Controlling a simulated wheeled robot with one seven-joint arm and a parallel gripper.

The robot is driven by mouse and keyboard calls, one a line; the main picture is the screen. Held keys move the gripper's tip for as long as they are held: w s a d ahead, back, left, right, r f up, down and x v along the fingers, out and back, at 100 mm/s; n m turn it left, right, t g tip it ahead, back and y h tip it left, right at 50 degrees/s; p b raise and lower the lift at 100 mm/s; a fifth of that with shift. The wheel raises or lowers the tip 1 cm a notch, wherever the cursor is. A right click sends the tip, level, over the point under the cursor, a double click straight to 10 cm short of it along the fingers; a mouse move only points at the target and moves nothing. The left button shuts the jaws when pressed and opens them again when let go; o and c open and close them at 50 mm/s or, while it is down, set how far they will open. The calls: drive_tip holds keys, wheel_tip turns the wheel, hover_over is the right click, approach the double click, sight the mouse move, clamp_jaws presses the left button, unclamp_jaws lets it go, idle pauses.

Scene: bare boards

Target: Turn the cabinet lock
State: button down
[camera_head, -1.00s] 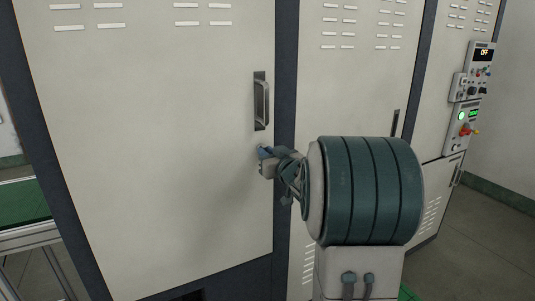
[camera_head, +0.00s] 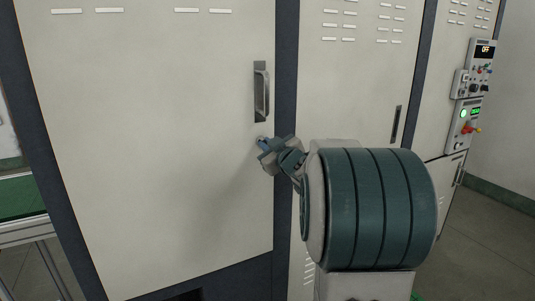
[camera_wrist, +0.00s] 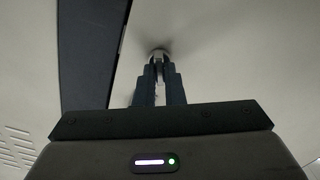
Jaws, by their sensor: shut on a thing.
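The cabinet lock (camera_wrist: 159,53) is a small round metal piece on the pale cabinet door (camera_head: 150,140), below the door's grey handle (camera_head: 261,92). My gripper (camera_wrist: 157,66) is shut on the lock, with its dark fingers meeting the door at that spot. In the head view my gripper (camera_head: 263,146) reaches the door just under the handle and hides most of the lock. The door is flush in its dark frame.
A second pale door (camera_head: 350,100) with its own handle (camera_head: 396,124) stands to the right. Further right is a control panel (camera_head: 465,125) with a red knob and an "OFF" display. A table with a green top (camera_head: 18,197) is at the left edge.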

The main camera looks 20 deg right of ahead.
drive_tip(key=shift+a+f+n+b, duration=0.1)
drive_tip(key=shift+n+b, duration=2.15)
drive_tip(key=shift+n, duration=0.95)
drive_tip(key=shift+f+n+b, duration=0.1)
drive_tip(key=shift+n+b, duration=2.1)
drive_tip(key=shift+n, duration=1)
drive_tip(key=c, duration=1.5)
unclamp_jaws()
drive_tip(key=shift+s, duration=0.15)
